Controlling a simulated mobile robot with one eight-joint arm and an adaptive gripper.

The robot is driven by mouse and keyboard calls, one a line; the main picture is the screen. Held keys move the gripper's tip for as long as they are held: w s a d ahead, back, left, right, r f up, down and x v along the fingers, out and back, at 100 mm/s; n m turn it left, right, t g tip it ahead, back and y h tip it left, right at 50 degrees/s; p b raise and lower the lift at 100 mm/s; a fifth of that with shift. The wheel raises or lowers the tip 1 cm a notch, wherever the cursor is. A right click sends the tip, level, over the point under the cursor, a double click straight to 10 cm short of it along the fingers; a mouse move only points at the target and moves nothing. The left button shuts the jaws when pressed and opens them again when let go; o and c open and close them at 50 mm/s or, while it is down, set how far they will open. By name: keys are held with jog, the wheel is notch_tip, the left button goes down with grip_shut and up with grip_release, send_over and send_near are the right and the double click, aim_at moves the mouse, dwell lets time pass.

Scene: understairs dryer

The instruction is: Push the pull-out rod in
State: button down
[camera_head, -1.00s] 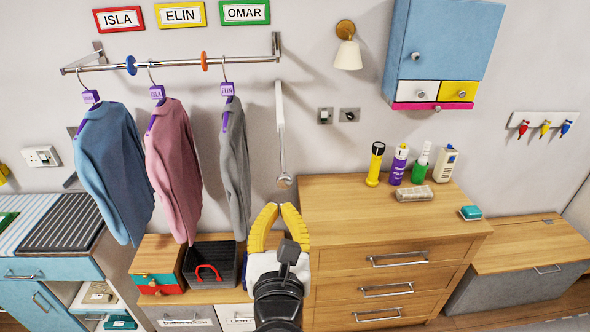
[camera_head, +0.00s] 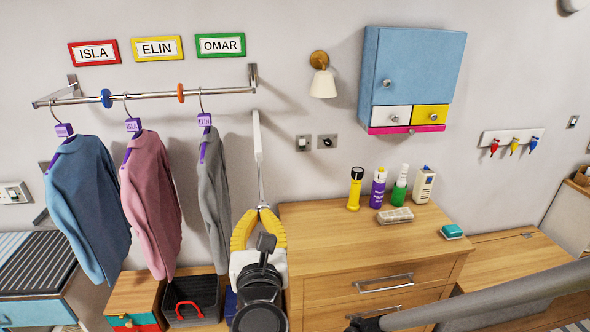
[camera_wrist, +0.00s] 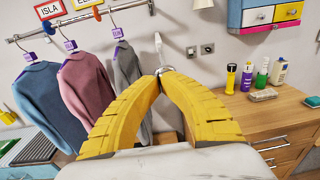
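The pull-out rod is a thin chrome rod (camera_head: 261,181) with a round end knob. It extends from a white bar (camera_head: 257,135) on the wall, to the right of the hanging clothes. My gripper (camera_head: 259,210) has yellow curved fingers with their tips close together at the rod's end. The wrist view shows the grey knob (camera_wrist: 164,70) right at the fingertips, partly covered by them. My gripper looks shut, with the tips at or touching the knob; I cannot see the knob held between them.
A clothes rail (camera_head: 150,96) with a blue, a pink and a grey garment is to the left. A wooden chest of drawers (camera_head: 330,232) stands to the right, with bottles and a yellow torch (camera_head: 355,190) on top. A blue wall cabinet (camera_head: 410,75) hangs above.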

aim_at(260, 172)
jog(key=w+a+b, duration=0.1)
jog(key=w+a, duration=0.1)
jog(key=w, duration=0.7)
jog(key=w+a+b, duration=0.1)
jog(key=w+a, duration=0.1)
jog(key=w, duration=0.8)
jog(key=shift+a+b, duration=0.35)
